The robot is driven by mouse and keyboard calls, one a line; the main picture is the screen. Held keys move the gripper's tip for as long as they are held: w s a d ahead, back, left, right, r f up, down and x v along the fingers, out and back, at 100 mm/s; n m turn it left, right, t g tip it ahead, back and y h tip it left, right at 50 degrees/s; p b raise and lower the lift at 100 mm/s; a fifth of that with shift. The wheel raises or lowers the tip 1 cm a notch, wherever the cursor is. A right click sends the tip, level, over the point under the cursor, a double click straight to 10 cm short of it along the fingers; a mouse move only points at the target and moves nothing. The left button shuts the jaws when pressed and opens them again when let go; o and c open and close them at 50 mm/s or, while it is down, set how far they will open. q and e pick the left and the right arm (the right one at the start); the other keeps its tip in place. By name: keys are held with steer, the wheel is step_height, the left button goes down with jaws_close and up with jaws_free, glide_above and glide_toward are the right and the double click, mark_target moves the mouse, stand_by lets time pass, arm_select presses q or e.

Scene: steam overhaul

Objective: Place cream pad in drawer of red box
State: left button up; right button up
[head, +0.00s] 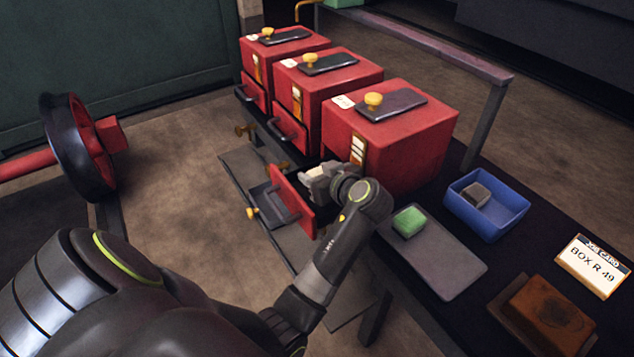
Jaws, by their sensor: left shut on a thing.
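Three red boxes stand in a row along the bench. The nearest red box (410,138) has its drawer (293,203) pulled out to the left, with a dark handle on its red front. My left gripper (325,182) is at the open drawer, just behind its front panel and beside the box. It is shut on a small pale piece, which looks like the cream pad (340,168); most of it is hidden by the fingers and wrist. I cannot tell whether the pad touches the drawer floor. My right gripper is not in view.
A grey tray (445,265) holds a green pad (409,221). A blue bin (508,216) holds a grey block (475,195). A card reading BOX R 49 (592,268) and a rusty brown block (548,315) lie at right. A red-hubbed wheel (78,148) stands at left.

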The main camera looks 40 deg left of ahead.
arm_select(q)
step_height(320, 180, down, 2)
steer(key=shift+f, duration=0.25)
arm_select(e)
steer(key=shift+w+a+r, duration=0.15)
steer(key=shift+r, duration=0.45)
arm_select(q)
steer(key=shift+f, duration=0.1)
steer(key=o, duration=1)
steer(key=shift+o, duration=0.2)
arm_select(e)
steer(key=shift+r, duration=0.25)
